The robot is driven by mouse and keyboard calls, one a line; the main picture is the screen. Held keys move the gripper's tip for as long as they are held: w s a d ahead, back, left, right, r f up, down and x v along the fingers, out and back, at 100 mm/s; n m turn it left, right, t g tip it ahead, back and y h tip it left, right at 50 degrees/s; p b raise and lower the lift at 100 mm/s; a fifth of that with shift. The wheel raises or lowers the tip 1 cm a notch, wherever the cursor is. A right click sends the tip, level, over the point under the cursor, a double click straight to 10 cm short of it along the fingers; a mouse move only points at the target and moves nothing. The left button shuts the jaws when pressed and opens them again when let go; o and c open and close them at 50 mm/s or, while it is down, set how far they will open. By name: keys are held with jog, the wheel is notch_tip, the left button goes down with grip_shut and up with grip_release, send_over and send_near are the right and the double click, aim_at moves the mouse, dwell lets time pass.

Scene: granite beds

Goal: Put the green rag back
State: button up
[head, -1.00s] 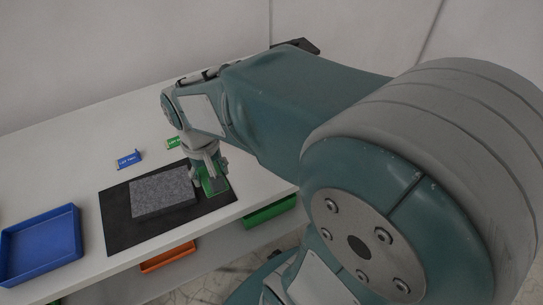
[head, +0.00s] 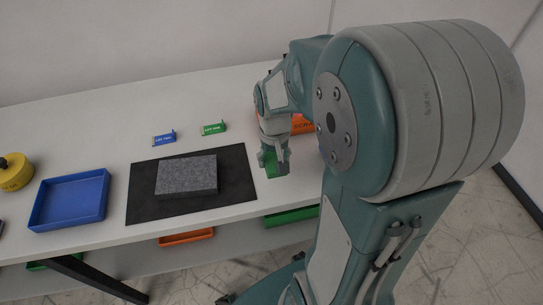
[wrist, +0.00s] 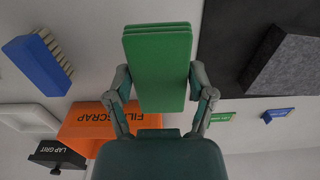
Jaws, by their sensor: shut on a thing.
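The green rag (wrist: 158,62) is a folded, layered rectangle in the wrist view. My gripper (wrist: 160,84) is shut on it, with one finger at each side. In the head view my gripper (head: 273,150) holds the rag (head: 269,163) just right of the black mat (head: 238,180), over the white table. I cannot tell whether the rag touches the table. My arm hides part of the table at right.
A grey block (head: 187,176) lies on the mat. A blue tray (head: 70,222) and yellow object (head: 14,172) are at left. Blue (head: 164,138) and green (head: 214,128) labels stand behind. The wrist view shows an orange scrap bin (wrist: 85,122), blue brush (wrist: 36,65) and black grit box (wrist: 55,155).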

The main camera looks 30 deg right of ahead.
aim_at(275, 160)
jog(key=w+f, duration=0.1)
jog(key=w+d+f, duration=0.1)
jog(key=f, duration=0.1)
jog(key=shift+d+f, duration=0.15)
jog(key=shift+d, duration=0.05)
jog(key=shift+w+f, duration=0.2)
jog(key=shift+f, duration=0.3)
notch_tip(275, 160, down, 2)
jog(key=shift+f, duration=0.25)
jog(key=shift+d+f, duration=0.3)
jog(key=shift+d, duration=0.05)
jog(key=o, duration=1)
jog(key=shift+a, duration=0.2)
jog(key=shift+o, duration=0.2)
